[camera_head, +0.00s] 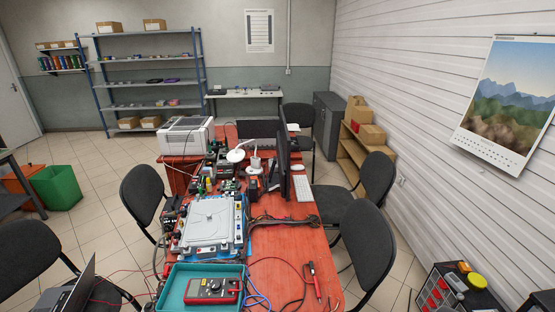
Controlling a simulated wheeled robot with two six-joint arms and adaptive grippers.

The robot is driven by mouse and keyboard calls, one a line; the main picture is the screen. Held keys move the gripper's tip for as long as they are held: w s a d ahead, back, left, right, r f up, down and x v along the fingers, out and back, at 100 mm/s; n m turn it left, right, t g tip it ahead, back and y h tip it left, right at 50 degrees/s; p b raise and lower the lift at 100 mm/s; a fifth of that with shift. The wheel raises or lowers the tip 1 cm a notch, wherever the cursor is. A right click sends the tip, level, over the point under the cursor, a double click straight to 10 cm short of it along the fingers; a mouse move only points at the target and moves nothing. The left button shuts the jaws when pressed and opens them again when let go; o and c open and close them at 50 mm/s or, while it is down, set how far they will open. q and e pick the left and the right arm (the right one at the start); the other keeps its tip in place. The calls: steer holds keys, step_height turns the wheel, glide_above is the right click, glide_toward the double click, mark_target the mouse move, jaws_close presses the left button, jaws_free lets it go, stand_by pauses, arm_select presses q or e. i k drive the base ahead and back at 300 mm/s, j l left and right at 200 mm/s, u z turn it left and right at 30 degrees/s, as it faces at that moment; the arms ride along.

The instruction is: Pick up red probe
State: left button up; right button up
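A red probe (315,281) lies on the red-orange table near its front right edge, with a thin red lead curving away to the left. A dark lead also lies on the table left of it. A red multimeter (213,289) sits in a teal tray (176,283) to the left of the probe. Neither of my grippers shows in the head view.
A white board-like unit (208,221) and cluttered electronics cover the table's left side. A bundle of dark cables (284,221) crosses behind the probe. Dark chairs (366,245) stand close to the table's right edge. The tabletop (290,245) around the probe is fairly clear.

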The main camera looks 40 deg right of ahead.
mark_target(316, 283)
steer(key=i+z, duration=0.1)
steer(key=z, duration=1.55)
